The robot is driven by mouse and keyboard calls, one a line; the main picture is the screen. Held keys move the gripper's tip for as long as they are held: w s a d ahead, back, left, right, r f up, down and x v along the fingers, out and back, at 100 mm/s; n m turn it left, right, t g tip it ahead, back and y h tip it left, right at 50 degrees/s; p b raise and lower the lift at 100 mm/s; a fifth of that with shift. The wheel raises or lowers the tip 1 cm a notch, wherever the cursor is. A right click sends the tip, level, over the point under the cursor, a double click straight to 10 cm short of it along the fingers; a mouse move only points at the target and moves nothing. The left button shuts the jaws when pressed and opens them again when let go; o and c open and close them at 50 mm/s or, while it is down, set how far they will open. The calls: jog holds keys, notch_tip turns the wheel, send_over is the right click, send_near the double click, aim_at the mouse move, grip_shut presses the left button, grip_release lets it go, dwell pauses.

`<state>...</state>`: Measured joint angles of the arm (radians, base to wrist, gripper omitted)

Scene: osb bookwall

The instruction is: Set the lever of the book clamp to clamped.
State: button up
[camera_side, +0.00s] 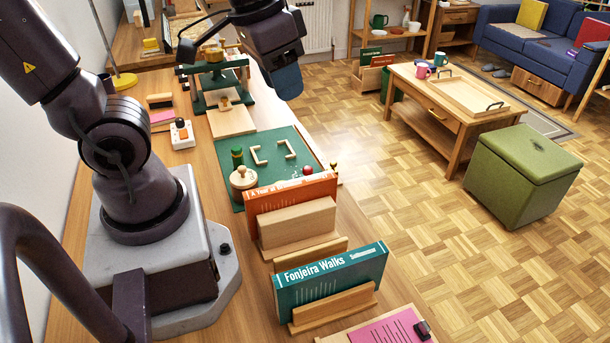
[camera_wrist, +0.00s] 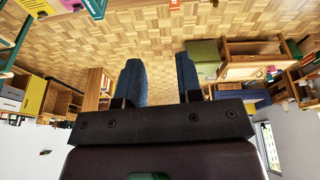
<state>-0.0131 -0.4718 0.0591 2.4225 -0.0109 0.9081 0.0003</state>
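A green-framed press with wooden parts (camera_side: 221,84), which looks like the book clamp, stands on the workbench in the side view. A round wooden knob tops it. I cannot make out its lever or the lever's setting. My gripper (camera_side: 288,82) hangs in the air to the right of the press, apart from it. In the wrist view my gripper (camera_wrist: 158,62) has two blue fingers spread apart with nothing between them. That view looks mostly at the floor and far furniture; a green bar at its upper left may belong to the press.
On the bench are a green mat (camera_side: 268,152), a white box with an orange knob (camera_side: 182,134), an orange book (camera_side: 290,192) and a teal book (camera_side: 330,275) in wooden holders. A low table (camera_side: 455,118) and a green ottoman (camera_side: 522,170) stand on the floor.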

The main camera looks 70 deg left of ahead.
jog(key=w+a+f+n+g, duration=0.2)
jog(key=w+a+f+g, duration=0.15)
jog(key=w+f, duration=0.2)
jog(key=n+g+h, duration=0.2)
jog(key=g, duration=0.2)
send_near(309, 168)
jog(key=x, duration=0.9)
jog(key=shift+s, duration=0.1)
grip_shut()
jog(key=shift+r, duration=0.1)
